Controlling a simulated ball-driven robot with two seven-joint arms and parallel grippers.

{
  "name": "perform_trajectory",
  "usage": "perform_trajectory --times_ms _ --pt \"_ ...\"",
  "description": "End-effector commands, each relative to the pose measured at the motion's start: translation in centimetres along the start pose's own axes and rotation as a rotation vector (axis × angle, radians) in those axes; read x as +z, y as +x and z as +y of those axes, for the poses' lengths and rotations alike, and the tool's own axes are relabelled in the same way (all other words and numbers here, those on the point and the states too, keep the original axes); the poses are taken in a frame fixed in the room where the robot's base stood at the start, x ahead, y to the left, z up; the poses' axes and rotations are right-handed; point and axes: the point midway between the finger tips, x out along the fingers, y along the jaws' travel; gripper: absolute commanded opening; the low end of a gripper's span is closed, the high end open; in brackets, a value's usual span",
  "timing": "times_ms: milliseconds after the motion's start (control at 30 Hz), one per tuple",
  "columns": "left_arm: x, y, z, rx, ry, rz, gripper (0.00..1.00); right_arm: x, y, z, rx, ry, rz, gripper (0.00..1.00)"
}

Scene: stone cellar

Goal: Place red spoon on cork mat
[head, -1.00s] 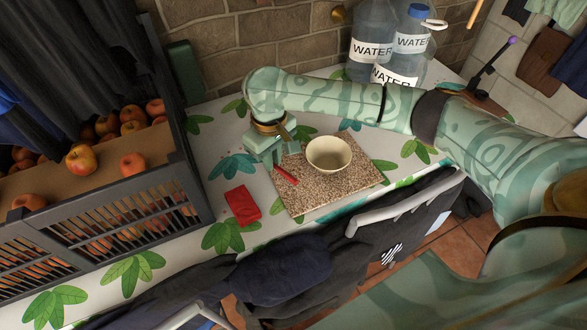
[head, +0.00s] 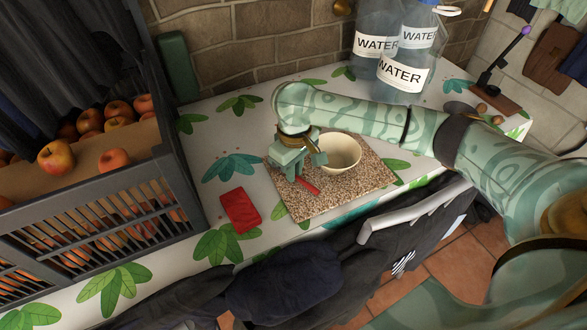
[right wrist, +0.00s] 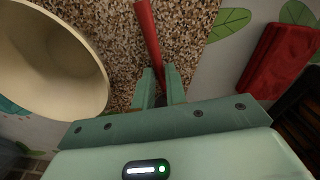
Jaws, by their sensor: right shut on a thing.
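The cork mat (head: 345,196) is a speckled brown square on the counter, and a cream bowl (head: 346,152) stands on its back part. My right gripper (head: 297,172) is over the mat's left part, just left of the bowl. It is shut on the red spoon (head: 308,186), whose red end sticks out over the mat. In the right wrist view the red spoon (right wrist: 149,38) runs away from between the fingers (right wrist: 160,88), above the cork mat (right wrist: 118,60). I cannot tell whether the spoon touches the mat. My left gripper is out of view.
A red block-like object (head: 240,210) lies left of the mat. A dark crate of apples (head: 100,205) stands at the left. Water bottles (head: 400,70) stand at the back. Dark cloth (head: 290,275) hangs along the front edge. Leaf-patterned counter (head: 230,140) is bare behind the mat.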

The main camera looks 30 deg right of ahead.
Motion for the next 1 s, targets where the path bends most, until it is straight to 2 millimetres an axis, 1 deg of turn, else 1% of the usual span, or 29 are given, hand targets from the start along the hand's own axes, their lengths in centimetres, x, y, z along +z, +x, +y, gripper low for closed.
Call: perform_trajectory --times_ms 67,100,167,500,567,667,800,900,1000 --pt "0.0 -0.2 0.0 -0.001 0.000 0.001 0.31 0.0 0.1 0.0 0.000 0.001 -0.001 0.00" --pt "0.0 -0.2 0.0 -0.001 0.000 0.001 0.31 0.0 0.2 0.0 0.000 0.000 -0.001 0.19" --pt "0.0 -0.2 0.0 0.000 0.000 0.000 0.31 0.0 0.3 0.0 0.000 0.000 -0.001 0.35" --pt "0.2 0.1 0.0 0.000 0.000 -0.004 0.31 0.0 0.0 0.0 0.000 -0.001 0.000 0.35" --pt "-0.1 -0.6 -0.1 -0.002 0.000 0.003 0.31 0.0 -1.1 0.0 0.001 0.000 0.003 0.35" --pt "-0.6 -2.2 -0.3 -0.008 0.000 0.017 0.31 0.0 -3.5 0.0 0.002 0.000 0.006 0.35" --pt "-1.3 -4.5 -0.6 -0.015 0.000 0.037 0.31 -0.1 -7.2 0.0 0.003 0.000 0.008 0.35" --pt "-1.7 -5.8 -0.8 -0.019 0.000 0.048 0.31 0.0 -9.3 0.0 0.002 0.000 0.006 0.35" --pt "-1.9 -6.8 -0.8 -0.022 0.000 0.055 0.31 0.0 -10.9 0.0 0.001 0.000 0.004 0.35"
